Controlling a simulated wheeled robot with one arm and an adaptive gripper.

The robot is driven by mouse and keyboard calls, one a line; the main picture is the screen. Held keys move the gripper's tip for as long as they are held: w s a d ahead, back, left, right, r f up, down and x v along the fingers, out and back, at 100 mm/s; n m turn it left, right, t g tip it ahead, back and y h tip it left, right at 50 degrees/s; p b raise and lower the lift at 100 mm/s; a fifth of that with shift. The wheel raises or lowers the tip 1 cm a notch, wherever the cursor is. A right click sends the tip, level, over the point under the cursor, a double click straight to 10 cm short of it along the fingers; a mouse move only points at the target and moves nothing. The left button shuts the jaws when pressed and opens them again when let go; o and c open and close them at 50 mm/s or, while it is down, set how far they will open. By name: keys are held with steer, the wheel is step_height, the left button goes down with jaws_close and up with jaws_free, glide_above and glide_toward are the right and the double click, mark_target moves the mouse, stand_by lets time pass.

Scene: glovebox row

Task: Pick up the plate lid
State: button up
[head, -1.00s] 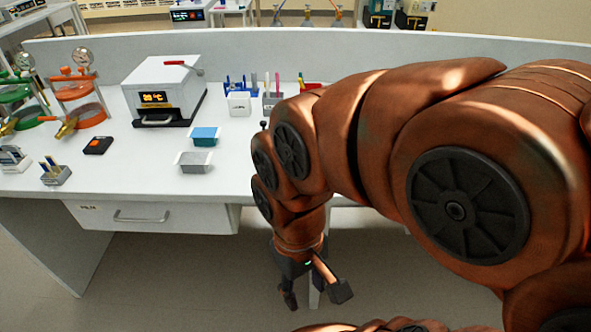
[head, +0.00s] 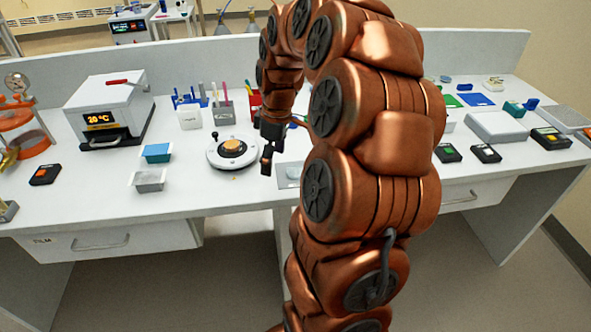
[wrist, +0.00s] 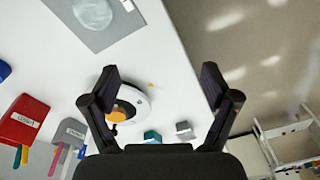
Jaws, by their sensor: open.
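A clear round lid (wrist: 92,12) lies on a grey mat (wrist: 108,38) at the top of the wrist view. In the head view the mat (head: 283,181) is partly hidden by my arm. A round white turntable (head: 215,158) with an orange plate (head: 232,147) stands left of the mat; it also shows in the wrist view (wrist: 138,98), partly behind a finger. My gripper (wrist: 161,78) is open and empty. In the head view my gripper (head: 267,158) hangs above the bench, between turntable and mat.
Pen holders (head: 223,112) stand behind the turntable. A blue-topped box (head: 156,153) and a grey tray (head: 149,180) lie to its left, with a heater (head: 108,108) behind. Beyond my arm are a flat grey box (head: 497,127) and several small devices.

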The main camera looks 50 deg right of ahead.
glide_toward(296, 171)
steer(key=shift+s+a+t, duration=0.2)
steer(key=shift+s+t, duration=0.05)
steer(key=shift+t, duration=0.05)
steer(key=shift+d+f+p, duration=0.2)
steer(key=shift+f+p, duration=0.05)
steer(key=shift+p, duration=0.05)
steer(key=shift+w+a+f+p, duration=0.15)
steer(key=shift+f+p, duration=0.4)
steer(key=shift+f, duration=0.7)
steer(key=shift+w+a+f+p, duration=0.15)
steer(key=shift+f+p, duration=0.4)
steer(key=shift+f, duration=0.7)
steer(key=shift+w+a+f+p, duration=0.15)
steer(key=shift+f+p, duration=0.4)
steer(key=shift+f, duration=0.7)
steer(key=c, duration=0.8)
